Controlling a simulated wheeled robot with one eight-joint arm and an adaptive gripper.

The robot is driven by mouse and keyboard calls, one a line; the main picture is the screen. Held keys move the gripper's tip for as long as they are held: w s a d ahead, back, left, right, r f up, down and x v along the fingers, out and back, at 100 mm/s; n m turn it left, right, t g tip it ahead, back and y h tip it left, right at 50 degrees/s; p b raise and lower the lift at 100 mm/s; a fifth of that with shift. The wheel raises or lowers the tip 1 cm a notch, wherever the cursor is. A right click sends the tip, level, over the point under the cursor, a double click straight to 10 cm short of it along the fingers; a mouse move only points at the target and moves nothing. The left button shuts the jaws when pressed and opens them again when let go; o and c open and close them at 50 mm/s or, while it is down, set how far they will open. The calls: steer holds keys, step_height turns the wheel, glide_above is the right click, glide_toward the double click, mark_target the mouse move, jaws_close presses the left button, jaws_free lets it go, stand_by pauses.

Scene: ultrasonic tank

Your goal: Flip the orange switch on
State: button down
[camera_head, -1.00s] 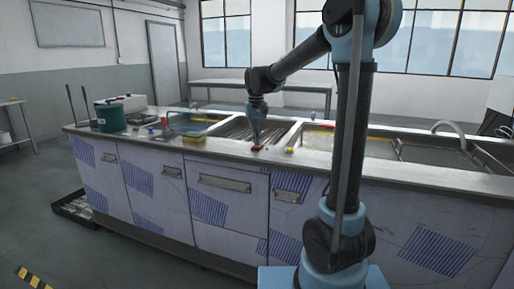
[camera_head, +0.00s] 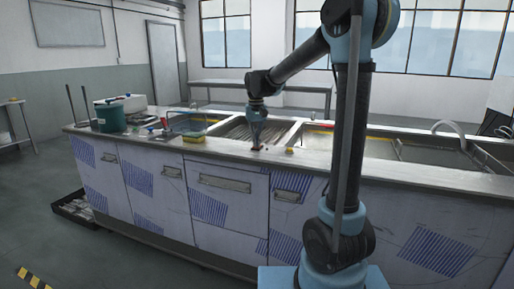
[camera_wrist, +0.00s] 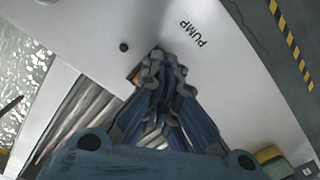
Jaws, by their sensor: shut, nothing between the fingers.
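My gripper (camera_head: 257,143) is shut and empty, pointing down at the front rim of the steel counter. In the wrist view its fingertips (camera_wrist: 165,65) are together over the white panel. A small piece of the orange switch (camera_wrist: 135,73) shows just left of the fingertips; the rest is hidden behind them. I cannot tell whether they touch, or which way the switch is tilted. In the head view the switch is mostly hidden at the gripper tip.
A PUMP label (camera_wrist: 187,34) and a black round spot (camera_wrist: 124,47) are on the panel. A yellow knob (camera_head: 290,150) is right of my gripper. The open tank (camera_head: 235,130) lies behind.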

steer(key=shift+f, duration=0.2)
steer(key=shift+r, duration=3.5)
steer(key=shift+t, duration=0.3)
steer(key=s+d, duration=0.2)
steer(key=s+d+f, duration=0.1)
steer(key=s+d, duration=0.5)
steer(key=shift+s+d+f, duration=0.15)
steer(key=shift+d+f, duration=0.1)
steer(key=shift+f, duration=0.15)
steer(key=s+d+f+m, duration=0.1)
steer(key=s+d+f, duration=0.5)
steer(key=s+f, duration=0.3)
steer(key=s+d+f+t, duration=0.1)
steer(key=s+d+f, duration=0.6)
steer(key=s+f, duration=0.3)
steer(key=s, duration=0.4)
steer(key=shift+s+m+t, duration=0.25)
steer(key=shift+m+t, duration=0.05)
steer(key=shift+m, duration=0.1)
